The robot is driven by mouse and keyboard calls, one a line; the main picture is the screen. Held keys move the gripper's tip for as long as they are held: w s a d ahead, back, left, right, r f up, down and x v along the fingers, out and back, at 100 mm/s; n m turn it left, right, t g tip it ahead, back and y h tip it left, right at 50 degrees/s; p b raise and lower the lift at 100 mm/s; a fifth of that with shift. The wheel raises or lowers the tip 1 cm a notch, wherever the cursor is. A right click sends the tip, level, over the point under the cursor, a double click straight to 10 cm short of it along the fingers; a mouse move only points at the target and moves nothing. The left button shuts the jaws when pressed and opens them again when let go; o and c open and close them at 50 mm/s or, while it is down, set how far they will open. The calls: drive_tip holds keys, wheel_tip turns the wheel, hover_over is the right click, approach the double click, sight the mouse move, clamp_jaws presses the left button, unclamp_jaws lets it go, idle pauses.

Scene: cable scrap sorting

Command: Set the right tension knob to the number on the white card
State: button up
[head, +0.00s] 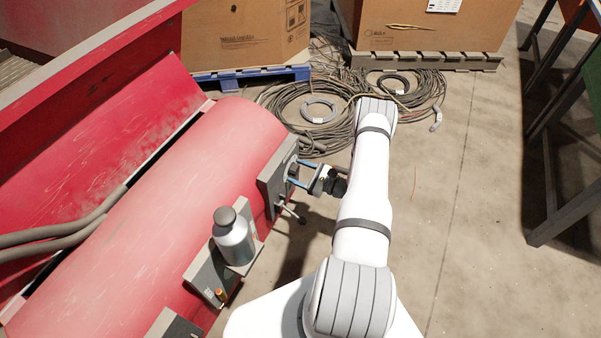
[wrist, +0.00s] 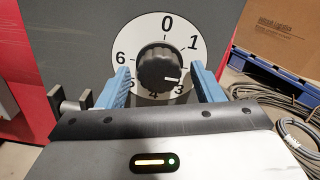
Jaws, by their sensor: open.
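The tension knob (wrist: 158,68) is black and round, on a white dial (wrist: 142,29) with dark numbers. Its white mark is at the lower right, close to the 3. 0, 1, 4 and 6 are legible; the blue fingers cover parts of the dial. My gripper (wrist: 161,80) is open, one finger on each side of the knob; I cannot tell whether they touch it. In the head view my gripper (head: 298,173) is at the grey panel (head: 270,184) on the red machine's end. No white card with a readable number shows.
A grey bottle (head: 233,242) stands on a bracket beside a box with an orange button (head: 221,294). A lever (head: 291,212) sticks out below the panel. Cable coils (head: 300,101), cardboard boxes (head: 235,40) and a pallet (head: 228,80) lie beyond.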

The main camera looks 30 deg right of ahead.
drive_tip(key=shift+c, duration=0.2)
drive_tip(key=c, duration=0.9)
drive_tip(key=shift+d, duration=0.2)
drive_tip(key=shift+a, duration=0.1)
drive_tip(key=shift+m, duration=0.3)
drive_tip(key=m+b, duration=0.1)
drive_tip(key=m, duration=0.2)
drive_tip(key=shift+a, duration=0.1)
drive_tip(key=shift+r+m+b, duration=0.1)
drive_tip(key=shift+m+b, duration=0.3)
drive_tip(key=shift+m, duration=2.2)
